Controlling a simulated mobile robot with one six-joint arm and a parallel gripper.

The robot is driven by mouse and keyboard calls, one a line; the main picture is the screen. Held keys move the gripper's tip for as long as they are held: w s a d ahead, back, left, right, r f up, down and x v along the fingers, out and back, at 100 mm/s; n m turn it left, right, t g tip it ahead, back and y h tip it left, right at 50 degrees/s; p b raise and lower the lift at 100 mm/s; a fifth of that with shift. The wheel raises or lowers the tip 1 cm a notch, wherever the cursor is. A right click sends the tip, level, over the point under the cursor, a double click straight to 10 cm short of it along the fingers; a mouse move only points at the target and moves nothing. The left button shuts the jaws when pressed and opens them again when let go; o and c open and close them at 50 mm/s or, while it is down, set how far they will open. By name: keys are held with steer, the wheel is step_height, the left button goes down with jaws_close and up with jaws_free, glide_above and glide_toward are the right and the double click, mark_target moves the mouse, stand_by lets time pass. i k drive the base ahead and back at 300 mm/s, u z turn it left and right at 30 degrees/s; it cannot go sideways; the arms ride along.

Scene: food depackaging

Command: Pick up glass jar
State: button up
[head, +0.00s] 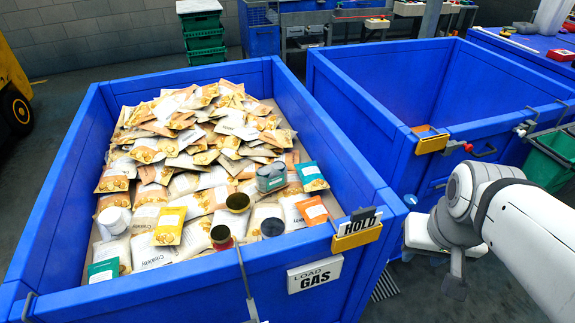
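Several round containers lie among food pouches in the near part of the left blue bin (100,312). A jar with a dark gold top (238,203) and a similar jar with a reddish side (221,235) look like glass, but they are too small to be sure. A dark round container (272,228) lies to their right. My gripper (455,280) seems to be at the end of my white arm, outside the bin at the right. It is well apart from the jars. Its fingers cannot be made out clearly.
Pouches (190,140) heap up toward the back of the bin. A white tub (112,220) and a grey-green can (271,177) lie near the jars. The bin's right wall, with a HOLD sign (358,221), stands between my arm and the jars. An empty-looking blue bin (340,85) stands at right.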

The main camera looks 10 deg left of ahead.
mark_target(222, 240)
steer(key=z, duration=0.35)
steer(key=k, duration=1.55)
steer(key=u, duration=0.8)
steer(key=i, duration=1.55)
steer(key=u, duration=0.05)
